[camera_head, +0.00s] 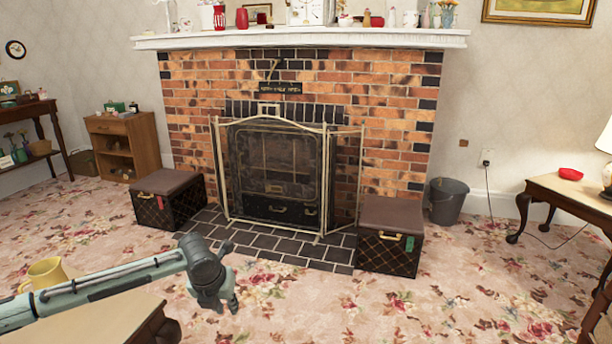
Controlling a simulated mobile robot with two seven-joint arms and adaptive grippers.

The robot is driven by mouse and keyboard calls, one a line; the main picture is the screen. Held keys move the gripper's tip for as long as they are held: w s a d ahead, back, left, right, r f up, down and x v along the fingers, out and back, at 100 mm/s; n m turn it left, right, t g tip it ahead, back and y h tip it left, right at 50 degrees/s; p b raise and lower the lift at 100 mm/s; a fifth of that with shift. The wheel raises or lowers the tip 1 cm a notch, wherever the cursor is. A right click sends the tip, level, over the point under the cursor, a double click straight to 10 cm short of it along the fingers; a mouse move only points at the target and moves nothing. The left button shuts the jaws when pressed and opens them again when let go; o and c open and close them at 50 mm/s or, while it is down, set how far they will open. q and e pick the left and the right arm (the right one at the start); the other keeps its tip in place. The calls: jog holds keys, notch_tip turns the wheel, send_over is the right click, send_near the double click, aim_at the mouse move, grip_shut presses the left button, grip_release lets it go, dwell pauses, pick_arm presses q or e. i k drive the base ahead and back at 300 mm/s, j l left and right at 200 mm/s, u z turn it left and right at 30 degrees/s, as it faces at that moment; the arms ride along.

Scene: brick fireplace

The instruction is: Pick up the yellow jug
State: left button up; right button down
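The yellow jug (46,271) is at the lower left, behind my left arm, which hides its lower part. It seems to stand at the edge of a wooden table (95,322), but its base is hidden. My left gripper (226,303) hangs over the floral carpet, well to the right of the jug and apart from it. It points down and holds nothing that I can see; its fingers are too small and dark to tell open from shut. My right gripper is not in view.
A fireplace with a metal screen (275,175) stands ahead. Dark boxes with brown tops stand at its left (168,197) and right (390,235). A bucket (447,203) and side table (570,190) are at right. The carpet (470,290) in front is clear.

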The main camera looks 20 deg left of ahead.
aim_at(45, 273)
jog(key=i+j+u, duration=0.1)
jog(key=i+u, duration=0.65)
jog(key=i+l+u, duration=0.2)
jog(key=i+u, duration=0.2)
jog(key=i+j+u, duration=0.1)
jog(key=i+u, duration=0.2)
jog(key=u, duration=0.15)
jog(key=i+u, duration=0.4)
jog(key=k+j, duration=0.05)
jog(key=k, duration=0.05)
